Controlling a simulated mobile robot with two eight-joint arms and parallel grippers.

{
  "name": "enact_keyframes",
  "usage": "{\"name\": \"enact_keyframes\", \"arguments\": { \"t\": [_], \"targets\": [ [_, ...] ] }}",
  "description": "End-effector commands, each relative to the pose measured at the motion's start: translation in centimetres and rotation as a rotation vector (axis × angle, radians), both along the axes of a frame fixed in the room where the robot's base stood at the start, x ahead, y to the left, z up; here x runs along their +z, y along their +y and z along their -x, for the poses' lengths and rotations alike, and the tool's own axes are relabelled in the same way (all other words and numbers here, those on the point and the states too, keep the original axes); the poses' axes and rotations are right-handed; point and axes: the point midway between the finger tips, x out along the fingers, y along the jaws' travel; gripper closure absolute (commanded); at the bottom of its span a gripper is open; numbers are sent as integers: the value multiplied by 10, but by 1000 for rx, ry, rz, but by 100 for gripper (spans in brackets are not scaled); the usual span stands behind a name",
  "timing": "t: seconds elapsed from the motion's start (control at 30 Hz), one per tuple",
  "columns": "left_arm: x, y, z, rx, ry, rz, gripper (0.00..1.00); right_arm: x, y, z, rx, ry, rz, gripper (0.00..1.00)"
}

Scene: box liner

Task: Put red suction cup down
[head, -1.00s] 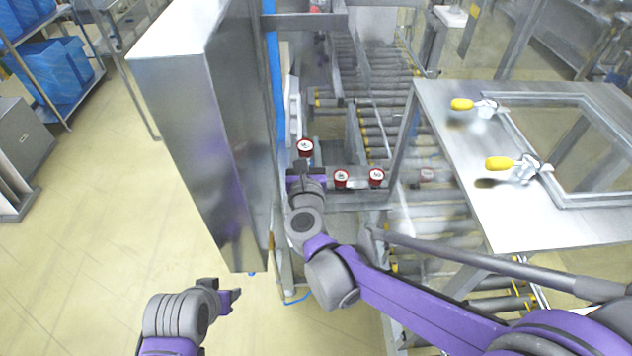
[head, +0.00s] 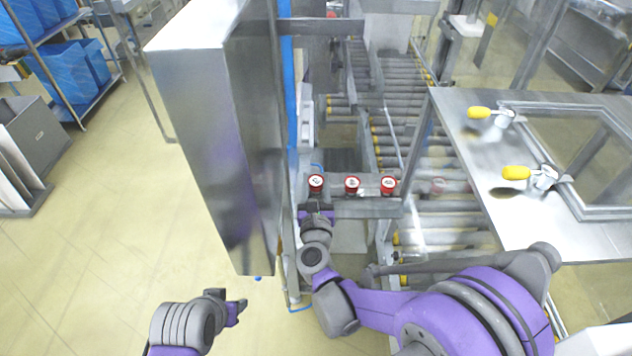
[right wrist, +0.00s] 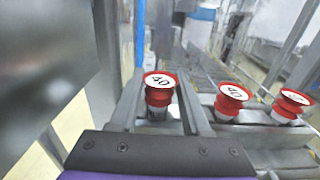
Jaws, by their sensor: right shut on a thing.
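The red suction cup (head: 316,183), with a round white top, is between the fingers of my right gripper (head: 317,206). In the right wrist view this cup (right wrist: 160,88) is upright, marked "40", with one finger on each side. It stands in line with two similar red cups, the middle one (head: 352,185) and the right one (head: 388,185), on a grey metal rail (head: 372,208). I cannot tell whether its base touches the rail. My left gripper (head: 241,306) is low over the floor, away from the cups; its finger gap is unclear.
A tall steel cabinet (head: 205,130) stands close to the left of my right gripper. A roller conveyor (head: 400,105) lies behind the cups. A metal table (head: 470,150) with yellow-handled clamps is at the right. The floor at left is open.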

Motion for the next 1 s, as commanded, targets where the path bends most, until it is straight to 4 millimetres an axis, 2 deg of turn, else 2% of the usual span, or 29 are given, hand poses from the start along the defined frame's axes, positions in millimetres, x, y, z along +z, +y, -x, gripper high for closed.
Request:
{"name": "enact_keyframes", "arguments": {
  "t": [0.27, 0.3, 0.43, 0.73, 0.83, 1.0],
  "targets": [
    [-8, 0, 3, 0, 6, 0, 50, -9, 0, 0, 0, 1, -1, 100],
    [-7, 0, 3, 0, 5, 0, 50, -8, 0, 0, 0, 1, -1, 48],
    [-6, 0, 3, 0, 5, 0, 50, -7, 0, 0, 0, 0, -1, 24],
    [-5, 0, 2, 0, 4, 0, 50, -6, 0, 0, 0, 0, 0, 23],
    [2, 0, -1, 0, -2, 0, 50, 3, 0, -1, 0, -2, 0, 23],
    [-10, 0, 4, 0, 7, 0, 50, -2, 1, 30, 3, 2, -1, 23]
  ]
}}
